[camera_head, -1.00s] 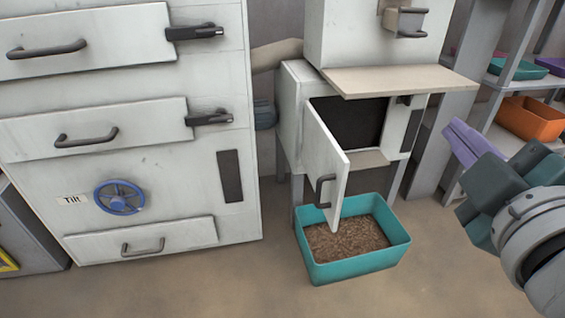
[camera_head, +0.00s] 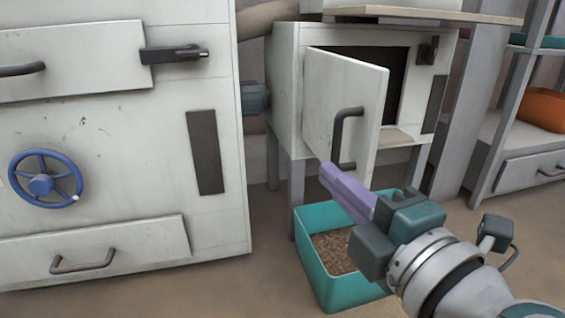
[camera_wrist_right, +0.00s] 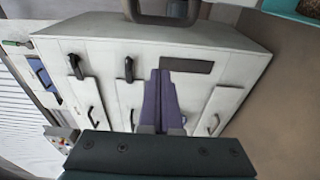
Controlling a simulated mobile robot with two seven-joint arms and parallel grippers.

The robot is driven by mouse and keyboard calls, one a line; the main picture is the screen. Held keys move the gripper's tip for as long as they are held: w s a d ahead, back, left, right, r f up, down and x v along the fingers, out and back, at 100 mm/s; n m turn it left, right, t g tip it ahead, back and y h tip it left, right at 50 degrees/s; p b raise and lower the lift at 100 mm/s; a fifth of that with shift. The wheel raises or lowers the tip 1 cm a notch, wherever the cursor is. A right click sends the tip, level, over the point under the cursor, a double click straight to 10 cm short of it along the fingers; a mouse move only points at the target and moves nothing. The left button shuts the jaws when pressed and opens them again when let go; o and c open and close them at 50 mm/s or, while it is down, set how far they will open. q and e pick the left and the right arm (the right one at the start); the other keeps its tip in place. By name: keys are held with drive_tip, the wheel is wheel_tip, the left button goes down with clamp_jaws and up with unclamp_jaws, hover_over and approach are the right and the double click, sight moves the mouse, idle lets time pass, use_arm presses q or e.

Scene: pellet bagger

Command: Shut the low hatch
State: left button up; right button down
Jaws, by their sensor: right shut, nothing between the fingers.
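The low hatch door (camera_head: 341,108) is white with a dark bar handle (camera_head: 341,137). It stands partly open, hinged on its left side, and the dark opening (camera_head: 396,72) shows to its right. My right gripper (camera_head: 326,172), with purple fingers, is shut and empty, just in front of and below the door's handle. I cannot tell whether it touches the door. In the right wrist view, the purple fingers (camera_wrist_right: 160,98) are together, and a dark handle shows at the top edge. My left gripper is not in view.
A teal bin (camera_head: 325,277) of brown pellets stands on the floor below the hatch, partly behind my right arm. A white cabinet (camera_head: 100,220) with a blue wheel (camera_head: 45,178) stands at left. A shelf with an orange bin (camera_head: 541,108) is at right.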

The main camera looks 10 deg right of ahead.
sight(333, 150)
drive_tip(key=w+a+b, duration=0.1)
drive_tip(key=w+a, duration=0.1)
drive_tip(key=w, duration=0.7)
drive_tip(key=d, duration=0.2)
drive_tip(key=s+d, duration=0.1)
drive_tip(key=d, duration=0.1)
drive_tip(key=shift+s+d+b, duration=0.15)
drive_tip(key=shift+d+b, duration=0.15)
drive_tip(key=shift+d, duration=0.05)
drive_tip(key=shift+a+r, duration=0.1)
drive_tip(key=shift+a, duration=0.05)
